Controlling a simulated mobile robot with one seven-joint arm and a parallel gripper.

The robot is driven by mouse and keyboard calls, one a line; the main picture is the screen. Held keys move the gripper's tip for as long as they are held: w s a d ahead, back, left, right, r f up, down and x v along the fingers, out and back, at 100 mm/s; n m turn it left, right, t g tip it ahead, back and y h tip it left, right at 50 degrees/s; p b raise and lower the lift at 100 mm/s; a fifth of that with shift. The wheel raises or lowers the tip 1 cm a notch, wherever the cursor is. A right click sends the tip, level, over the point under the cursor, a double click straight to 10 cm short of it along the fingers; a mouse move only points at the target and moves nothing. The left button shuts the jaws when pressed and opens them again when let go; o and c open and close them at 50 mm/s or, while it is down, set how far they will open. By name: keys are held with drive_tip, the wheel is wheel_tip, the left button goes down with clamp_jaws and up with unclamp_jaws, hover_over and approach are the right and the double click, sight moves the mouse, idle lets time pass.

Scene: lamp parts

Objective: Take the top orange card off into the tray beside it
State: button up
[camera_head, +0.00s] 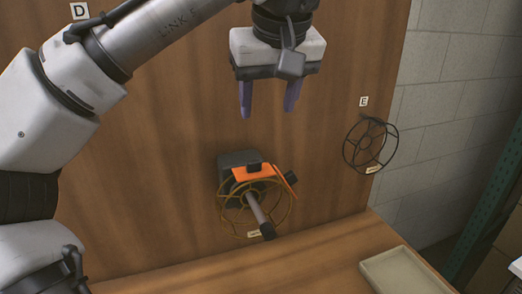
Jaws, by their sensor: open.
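An orange card (253,173) lies tilted on top of a dark box-like fixture (238,160) on the wooden back panel. A small dark piece sits on the card. A second orange piece (285,181) slants down at its right side. A yellow wire ring (226,205) and a grey rod (256,208) with a dark end stand out in front of the fixture. The shallow pale tray (409,266) is on the wooden surface at the lower right. It looks empty. My gripper (267,112) is open and empty, pointing down, above and apart from the orange card.
A black wire ring (370,145) is mounted on the panel below label E (364,101). Label D (80,11) is at the upper left. A grey block wall and green rack post (488,210) are at the right. The wooden surface left of the tray is bare.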

hover_over(254, 161)
drive_tip(key=s, duration=0.2)
wheel_tip(254, 161, down, 8)
drive_tip(key=shift+y, duration=0.3)
drive_tip(key=shift+d+p+x, duration=0.15)
drive_tip(key=shift+p+x, duration=0.55)
drive_tip(key=shift+x, duration=0.55)
drive_tip(key=shift+d+p+x, duration=0.2)
drive_tip(key=shift+p+x, duration=0.5)
drive_tip(key=shift+x, duration=0.5)
drive_tip(key=shift+s+f, duration=0.1)
drive_tip(key=c, duration=1)
drive_tip(key=shift+c, duration=0.2)
